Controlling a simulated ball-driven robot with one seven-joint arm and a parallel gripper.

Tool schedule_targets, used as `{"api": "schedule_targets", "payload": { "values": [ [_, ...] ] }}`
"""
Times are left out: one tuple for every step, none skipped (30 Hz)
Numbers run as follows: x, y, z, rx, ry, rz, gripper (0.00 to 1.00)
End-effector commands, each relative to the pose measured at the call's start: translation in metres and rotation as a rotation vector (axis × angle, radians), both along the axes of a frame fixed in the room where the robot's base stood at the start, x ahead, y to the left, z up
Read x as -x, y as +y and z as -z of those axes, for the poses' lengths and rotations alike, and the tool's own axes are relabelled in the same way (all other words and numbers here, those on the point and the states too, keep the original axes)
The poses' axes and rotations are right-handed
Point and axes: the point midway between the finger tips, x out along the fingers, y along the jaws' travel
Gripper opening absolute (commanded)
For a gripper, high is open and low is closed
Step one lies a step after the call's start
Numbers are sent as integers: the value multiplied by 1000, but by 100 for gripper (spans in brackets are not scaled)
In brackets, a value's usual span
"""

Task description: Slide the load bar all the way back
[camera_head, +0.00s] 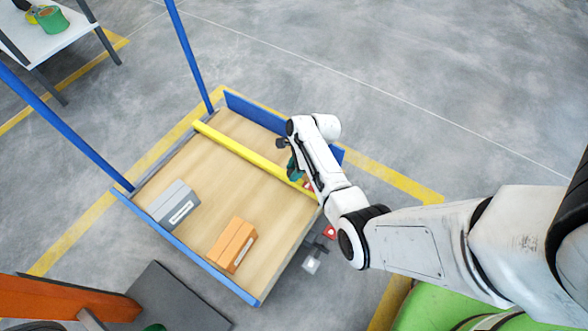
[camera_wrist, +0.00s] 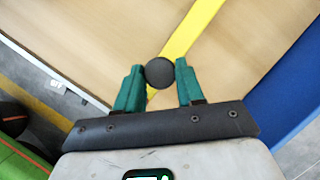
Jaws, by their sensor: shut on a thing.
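The yellow load bar (camera_head: 246,153) lies across the wooden deck of the cart (camera_head: 222,190), from the post side at upper left to under my arm at right. My gripper (camera_head: 292,168) is at the bar's right part, partly hidden by my own wrist. In the wrist view, my gripper (camera_wrist: 159,76) has its green fingers on both sides of a round dark knob (camera_wrist: 159,72) and is shut on it. The knob sits over the yellow bar (camera_wrist: 188,36), which runs away behind it. The bar's near end is partly hidden by the knob and fingers.
A grey box (camera_head: 174,204) and an orange box (camera_head: 232,245) stand on the deck in front of the bar. A blue rail (camera_head: 256,113) edges the deck's far side. Blue posts (camera_head: 188,50) rise at left. A white table (camera_head: 42,38) stands at upper left.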

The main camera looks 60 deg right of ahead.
Motion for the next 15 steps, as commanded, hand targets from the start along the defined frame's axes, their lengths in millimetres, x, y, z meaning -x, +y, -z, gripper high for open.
{"api": "schedule_targets", "payload": {
  "values": [
    [0,0,0,-1,1,0,22],
    [0,0,0,-1,1,0,20],
    [0,0,0,-1,1,0,16],
    [0,0,0,-1,1,0,13],
    [0,0,0,-1,1,0,10],
    [0,0,0,-1,1,0,6],
    [0,0,0,-1,1,0,3],
    [0,0,0,0,1,0,0],
    [0,0,0,0,1,0,0],
    [1,0,0,0,1,0,0],
    [1,0,0,0,1,0,0],
    [1,0,0,0,1,0,0],
    [1,0,0,0,1,0,0],
    [1,0,0,0,1,0,0],
    [1,0,0,0,2,1,0]
  ]
}}
